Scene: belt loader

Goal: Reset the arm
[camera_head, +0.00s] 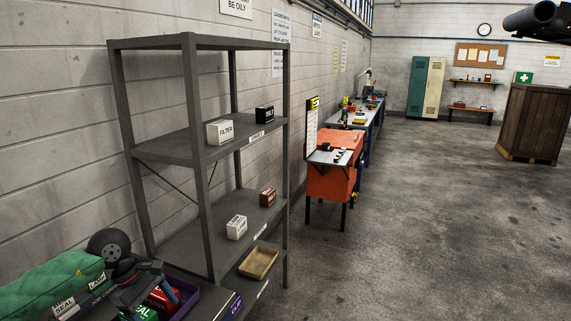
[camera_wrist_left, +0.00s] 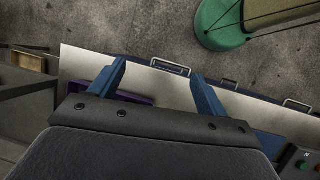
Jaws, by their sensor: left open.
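My left gripper (camera_head: 150,289) is at the lower left in the head view, over a purple bin (camera_head: 189,305). Small red and green boxes show in and around the bin, partly hidden by the gripper. In the left wrist view the two blue fingers of my left gripper (camera_wrist_left: 158,71) stand wide apart with nothing held between them. Part of the purple bin (camera_wrist_left: 133,97) shows behind the left finger there. Dark arm parts, apparently mine, cross the top right of the head view; no right gripper can be made out.
A grey shelf rack (camera_head: 190,150) with small boxes and a tan tray (camera_head: 259,263) stands close by. An orange cart (camera_head: 335,150) and a wooden crate (camera_head: 533,122) stand farther back. The floor at right is clear.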

